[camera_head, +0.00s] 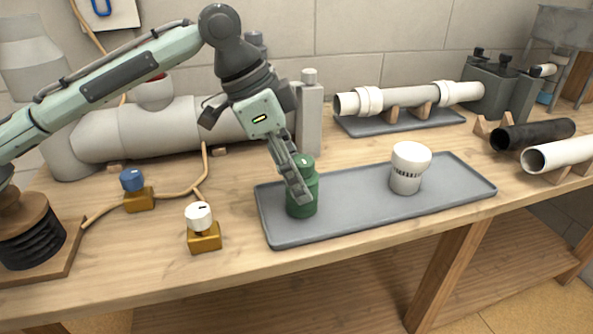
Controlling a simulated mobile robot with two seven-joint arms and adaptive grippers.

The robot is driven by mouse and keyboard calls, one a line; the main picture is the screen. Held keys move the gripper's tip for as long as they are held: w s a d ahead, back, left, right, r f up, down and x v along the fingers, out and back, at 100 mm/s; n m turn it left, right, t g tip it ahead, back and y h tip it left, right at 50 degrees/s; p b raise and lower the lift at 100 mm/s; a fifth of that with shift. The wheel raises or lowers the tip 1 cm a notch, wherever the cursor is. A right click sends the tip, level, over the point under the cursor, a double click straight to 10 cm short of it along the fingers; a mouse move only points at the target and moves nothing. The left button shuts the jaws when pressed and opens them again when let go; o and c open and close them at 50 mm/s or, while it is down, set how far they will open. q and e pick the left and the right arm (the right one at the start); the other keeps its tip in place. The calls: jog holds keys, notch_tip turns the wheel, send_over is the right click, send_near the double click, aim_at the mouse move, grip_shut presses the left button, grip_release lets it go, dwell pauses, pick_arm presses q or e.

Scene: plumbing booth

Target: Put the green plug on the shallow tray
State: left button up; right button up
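The green plug (306,174) is a short dark green cylinder with a narrower top. It is upright at the left end of the shallow tray (350,211), a grey tray with a low rim. Its base appears to rest on the tray floor. My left gripper (303,191) reaches down from above, and a finger crosses the front of the plug. The other finger is not clearly visible, so I cannot tell whether the fingers are clamped or just apart from it. My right gripper is not in view.
Brass valves with blue (132,181) and white (199,217) knobs are left of the tray. Pipes, including a black one (532,135), lie at right. The tray's middle is clear.

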pick_arm(q)
jog(key=o, duration=0.4)
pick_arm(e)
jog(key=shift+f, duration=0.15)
pick_arm(q)
jog(key=shift+r, duration=0.1)
jog(key=v, duration=0.4)
jog(key=shift+r, duration=0.35)
jog(key=p+v, duration=0.1)
jog(key=v, duration=0.6)
jog(key=shift+a+r, duration=0.15)
jog(key=shift+r, duration=0.05)
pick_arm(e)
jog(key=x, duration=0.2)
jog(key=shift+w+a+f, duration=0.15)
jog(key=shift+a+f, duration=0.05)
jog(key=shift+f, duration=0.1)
